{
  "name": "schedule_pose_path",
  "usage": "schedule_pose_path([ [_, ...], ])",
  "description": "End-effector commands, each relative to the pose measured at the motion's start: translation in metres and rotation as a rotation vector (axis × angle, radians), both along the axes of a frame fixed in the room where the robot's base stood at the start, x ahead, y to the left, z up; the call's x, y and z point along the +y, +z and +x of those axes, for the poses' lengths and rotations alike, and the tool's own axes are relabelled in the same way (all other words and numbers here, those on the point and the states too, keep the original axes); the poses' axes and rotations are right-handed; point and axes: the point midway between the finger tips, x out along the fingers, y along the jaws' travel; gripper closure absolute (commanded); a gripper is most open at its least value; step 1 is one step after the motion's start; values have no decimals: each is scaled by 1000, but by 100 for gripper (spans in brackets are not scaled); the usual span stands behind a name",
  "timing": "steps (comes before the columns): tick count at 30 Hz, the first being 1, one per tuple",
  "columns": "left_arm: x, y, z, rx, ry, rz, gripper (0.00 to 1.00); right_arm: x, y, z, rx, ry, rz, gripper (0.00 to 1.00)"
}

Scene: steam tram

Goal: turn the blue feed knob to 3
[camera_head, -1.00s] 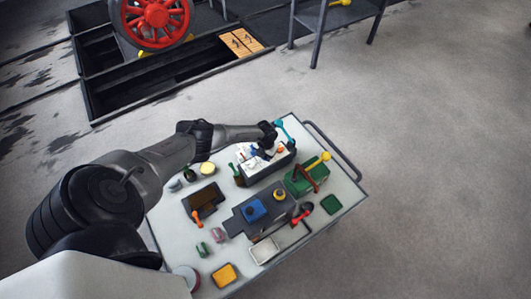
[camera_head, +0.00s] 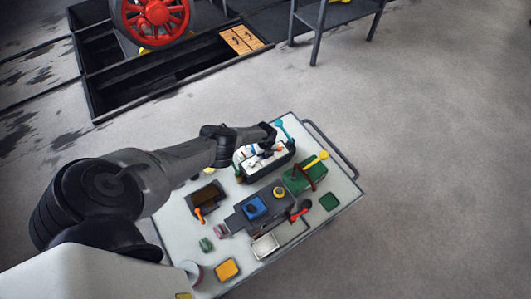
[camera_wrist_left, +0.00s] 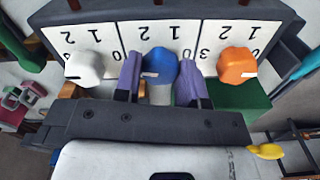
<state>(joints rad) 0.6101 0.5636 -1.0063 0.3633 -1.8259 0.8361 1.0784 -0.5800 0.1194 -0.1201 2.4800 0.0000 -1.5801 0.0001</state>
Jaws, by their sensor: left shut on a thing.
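The blue knob (camera_wrist_left: 160,68) is in the middle of a row on a dark panel box with white number plates, seen in the left wrist view. My right gripper is not in view.
A white knob (camera_wrist_left: 84,67) and an orange knob (camera_wrist_left: 237,65) flank the blue one closely. The table (camera_head: 345,190) also holds a green box (camera_head: 300,182), a yellow-topped lever (camera_head: 320,157), a blue block (camera_head: 254,207) and an orange block (camera_head: 226,269). Open floor lies right of the table.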

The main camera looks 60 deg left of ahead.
Motion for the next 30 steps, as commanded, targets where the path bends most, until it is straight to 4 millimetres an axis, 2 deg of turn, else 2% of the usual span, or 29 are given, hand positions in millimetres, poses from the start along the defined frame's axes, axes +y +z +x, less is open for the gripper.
schedule_pose_path([
  [12, 0, 0, 1, -1, 193, 0, 86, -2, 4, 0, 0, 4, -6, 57],
  [30, 0, 0, 0, -1, 230, -1, 86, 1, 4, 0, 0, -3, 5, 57],
])
